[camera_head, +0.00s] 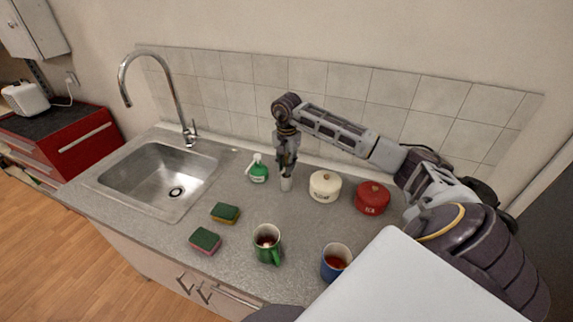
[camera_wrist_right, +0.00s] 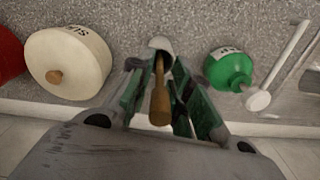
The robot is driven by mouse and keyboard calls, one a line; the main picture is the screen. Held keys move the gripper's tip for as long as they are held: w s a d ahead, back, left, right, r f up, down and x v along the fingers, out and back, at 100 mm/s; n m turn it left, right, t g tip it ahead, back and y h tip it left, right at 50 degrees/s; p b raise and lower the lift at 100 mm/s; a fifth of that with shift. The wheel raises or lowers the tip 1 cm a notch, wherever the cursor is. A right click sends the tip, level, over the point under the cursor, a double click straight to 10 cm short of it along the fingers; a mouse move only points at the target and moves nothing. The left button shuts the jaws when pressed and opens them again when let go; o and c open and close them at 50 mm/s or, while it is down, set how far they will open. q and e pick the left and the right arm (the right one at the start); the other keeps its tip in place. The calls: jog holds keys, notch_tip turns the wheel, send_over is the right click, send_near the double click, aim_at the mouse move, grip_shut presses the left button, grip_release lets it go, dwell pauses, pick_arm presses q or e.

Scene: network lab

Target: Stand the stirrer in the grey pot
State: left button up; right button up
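The grey pot (camera_head: 286,184) is a small pale cylinder on the counter behind the green mug. Its pale rim shows in the right wrist view (camera_wrist_right: 160,43). The stirrer (camera_wrist_right: 159,100) is a brown stick with a thicker near end. It points down between the fingers of my right gripper, its far end at the pot's mouth; its lower tip is hidden. My right gripper (camera_head: 286,166) points down right above the pot. In the wrist view its fingers look spread, with gaps beside the stirrer. My left gripper is not seen.
A cream lidded pot (camera_head: 325,187) and a red one (camera_head: 372,198) stand right of the grey pot. A green bottle (camera_head: 258,171) stands left. A green mug (camera_head: 267,243), blue mug (camera_head: 336,262) and two sponges (camera_head: 225,213) (camera_head: 205,240) are nearer. The sink (camera_head: 160,180) is left.

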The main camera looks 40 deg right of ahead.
jog(key=shift+o, duration=0.2)
jog(key=shift+r, duration=0.1)
jog(key=shift+r, duration=0.15)
jog(key=shift+r+b, duration=0.45)
jog(key=shift+r, duration=1.9)
jog(key=shift+r+b, duration=0.45)
jog(key=shift+r, duration=3.1)
jog(key=shift+s, duration=0.15)
